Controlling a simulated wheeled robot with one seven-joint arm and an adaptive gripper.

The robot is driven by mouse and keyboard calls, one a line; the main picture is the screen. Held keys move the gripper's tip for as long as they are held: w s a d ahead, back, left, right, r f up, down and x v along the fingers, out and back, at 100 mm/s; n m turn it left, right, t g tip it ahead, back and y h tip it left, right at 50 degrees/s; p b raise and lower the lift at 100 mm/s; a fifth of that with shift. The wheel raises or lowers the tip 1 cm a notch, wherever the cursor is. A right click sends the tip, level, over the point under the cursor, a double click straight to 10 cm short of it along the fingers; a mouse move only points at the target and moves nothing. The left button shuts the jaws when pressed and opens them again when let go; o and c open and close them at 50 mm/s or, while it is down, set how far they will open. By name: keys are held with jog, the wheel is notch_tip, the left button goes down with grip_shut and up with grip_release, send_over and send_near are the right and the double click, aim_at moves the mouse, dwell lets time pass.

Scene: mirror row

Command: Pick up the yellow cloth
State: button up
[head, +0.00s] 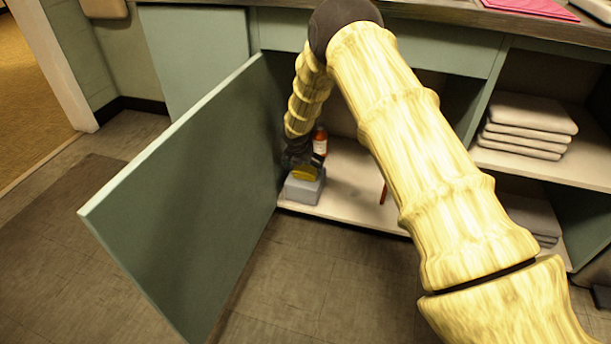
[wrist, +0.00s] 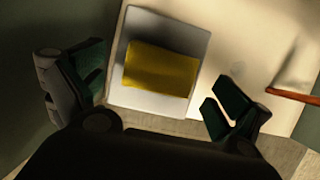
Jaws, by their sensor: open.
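The yellow cloth (wrist: 161,69) lies on top of a grey box-like block (wrist: 172,29) inside the open cabinet. In the head view a small part of the cloth (head: 303,173) shows on the block (head: 303,190), just below my gripper (head: 297,160). In the wrist view my gripper (wrist: 155,100) is open, with one finger on each side of the block. The cloth lies ahead of the fingers and between them, with nothing held. Whether the fingertips are level with the cloth cannot be told.
The open green cabinet door (head: 190,190) stands just left of the block. An orange bottle (head: 320,141) stands behind the block on the white shelf (head: 345,200). A thin red-orange object (wrist: 292,96) is to the right. Folded grey towels (head: 525,125) lie stacked farther right.

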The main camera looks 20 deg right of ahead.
aim_at(306, 168)
jog(key=b+x, duration=0.1)
jog(key=x, duration=0.2)
jog(key=shift+f+b, duration=0.25)
jog(key=shift+b, duration=0.15)
jog(key=shift+d, duration=0.1)
jog(key=shift+r, duration=0.1)
jog(key=shift+s, duration=0.1)
jog(key=c, duration=1)
jog(key=shift+r, duration=0.1)
notch_tip(306, 168, up, 3)
jog(key=shift+f+p, duration=0.15)
jog(key=shift+p, duration=1.05)
jog(key=shift+s+a+r+p, duration=0.35)
jog(key=shift+s+a+p, duration=0.55)
jog(key=shift+s, duration=1.65)
jog(key=shift+s+a+r+p, duration=0.45)
jog(key=shift+s+p, duration=0.8)
jog(key=shift+s, duration=1.3)
jog(key=shift+s+a+r+p, duration=0.25)
jog(key=shift+s+a+p, duration=0.7)
jog(key=shift+s, duration=1.6)
